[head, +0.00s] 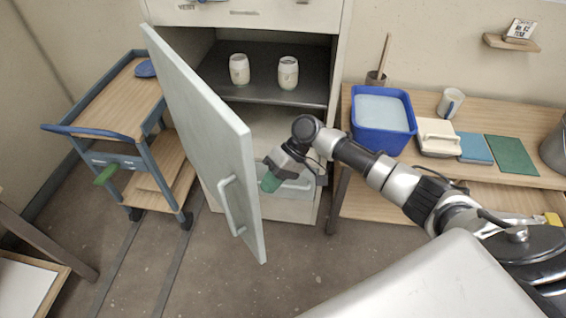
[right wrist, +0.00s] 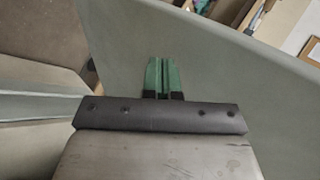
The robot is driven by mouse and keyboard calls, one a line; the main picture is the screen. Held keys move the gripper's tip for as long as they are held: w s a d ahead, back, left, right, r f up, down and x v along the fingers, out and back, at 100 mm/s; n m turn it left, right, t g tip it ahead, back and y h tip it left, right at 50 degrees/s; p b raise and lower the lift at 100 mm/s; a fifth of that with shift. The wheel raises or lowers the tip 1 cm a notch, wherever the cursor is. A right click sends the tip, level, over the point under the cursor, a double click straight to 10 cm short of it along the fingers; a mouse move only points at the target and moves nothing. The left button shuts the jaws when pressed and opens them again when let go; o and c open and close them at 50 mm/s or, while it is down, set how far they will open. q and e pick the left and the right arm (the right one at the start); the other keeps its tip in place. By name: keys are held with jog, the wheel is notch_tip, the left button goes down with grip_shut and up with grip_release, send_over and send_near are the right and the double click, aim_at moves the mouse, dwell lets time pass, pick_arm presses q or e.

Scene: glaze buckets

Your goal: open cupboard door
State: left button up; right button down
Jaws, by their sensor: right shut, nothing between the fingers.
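The cupboard door (head: 205,130) is a pale grey-green panel, hinged at the left of the cupboard (head: 345,20) and standing wide open toward me. Its bar handle (head: 229,207) is on the outer face, left of the free edge. My right gripper (head: 268,183), with green fingers, is on the inner side of the door, close to its free edge. In the right wrist view the gripper (right wrist: 162,75) is shut and empty in front of a broad pale green surface, likely the door; I cannot tell if it touches. My left gripper is not in view.
Two pale jars (head: 288,73) stand on the dark cupboard shelf (head: 262,92). A blue trolley (head: 108,158) stands left of the door. At right, a wooden bench (head: 480,115) holds a blue bucket (head: 383,140) and a white mug (head: 450,103). The floor (head: 200,270) before the door is clear.

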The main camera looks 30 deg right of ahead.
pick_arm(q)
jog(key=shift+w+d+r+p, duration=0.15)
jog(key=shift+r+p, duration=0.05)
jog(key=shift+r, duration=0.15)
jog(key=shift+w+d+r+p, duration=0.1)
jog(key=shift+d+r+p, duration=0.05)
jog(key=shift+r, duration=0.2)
pick_arm(e)
jog(key=a, duration=0.3)
jog(key=shift+s+r, duration=0.1)
jog(key=shift+s, duration=0.15)
